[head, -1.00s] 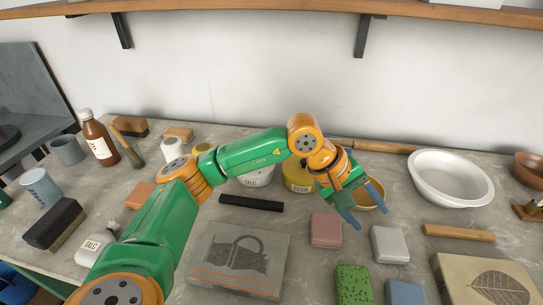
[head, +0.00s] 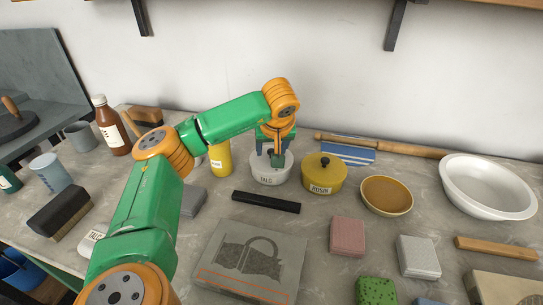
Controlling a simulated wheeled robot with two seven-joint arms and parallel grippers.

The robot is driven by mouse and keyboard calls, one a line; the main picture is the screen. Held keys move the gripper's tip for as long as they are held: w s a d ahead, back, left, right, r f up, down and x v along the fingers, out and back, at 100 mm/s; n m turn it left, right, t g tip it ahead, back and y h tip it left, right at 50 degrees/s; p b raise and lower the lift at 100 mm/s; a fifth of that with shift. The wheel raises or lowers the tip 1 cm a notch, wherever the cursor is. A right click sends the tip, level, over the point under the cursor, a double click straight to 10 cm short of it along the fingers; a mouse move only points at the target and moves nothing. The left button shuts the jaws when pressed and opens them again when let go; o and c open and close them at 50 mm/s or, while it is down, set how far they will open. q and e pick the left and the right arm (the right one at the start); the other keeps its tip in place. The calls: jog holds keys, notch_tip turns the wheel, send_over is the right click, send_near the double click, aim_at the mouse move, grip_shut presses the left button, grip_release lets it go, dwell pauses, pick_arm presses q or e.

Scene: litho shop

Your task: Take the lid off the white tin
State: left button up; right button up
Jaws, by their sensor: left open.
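My right gripper is not in view.
A yellow ROSIN tin (head: 325,174) stands close on the right, with a tan bowl (head: 387,194) beyond it. A yellow bottle (head: 220,160) is close on the left. A black bar (head: 266,202) and a stone slab (head: 250,258) lie in front.

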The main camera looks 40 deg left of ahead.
pick_arm(q)
grip_shut()
jog(key=shift+d+r, duration=0.1)
